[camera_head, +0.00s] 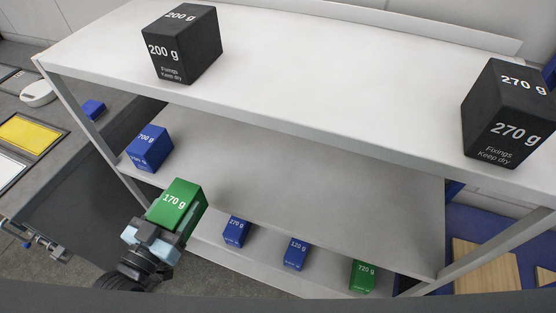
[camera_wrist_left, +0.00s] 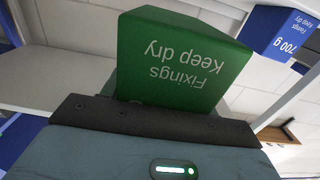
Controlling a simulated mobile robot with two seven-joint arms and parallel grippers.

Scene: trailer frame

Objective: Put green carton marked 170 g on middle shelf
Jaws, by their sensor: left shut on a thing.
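The green carton marked 170 g (camera_head: 177,206) is held in my left gripper (camera_head: 168,226), in front of the shelf unit near its left end. The gripper is shut on it. In the left wrist view the green carton (camera_wrist_left: 180,60) fills the upper middle, its printed face upside down. The middle shelf (camera_head: 300,185) carries a blue carton marked 700 g (camera_head: 150,148) at its left end; the rest of it is bare. In the head view the held carton overlaps the middle shelf's front edge; I cannot tell whether they touch. My right gripper does not show.
The top shelf (camera_head: 330,75) bears black cartons marked 200 g (camera_head: 183,45) and 270 g (camera_head: 509,112). The bottom shelf (camera_head: 325,281) bears blue cartons marked 270 g (camera_head: 236,231) and 120 g (camera_head: 296,254), and a green carton marked 720 g (camera_head: 363,276). A frame post stands at the left.

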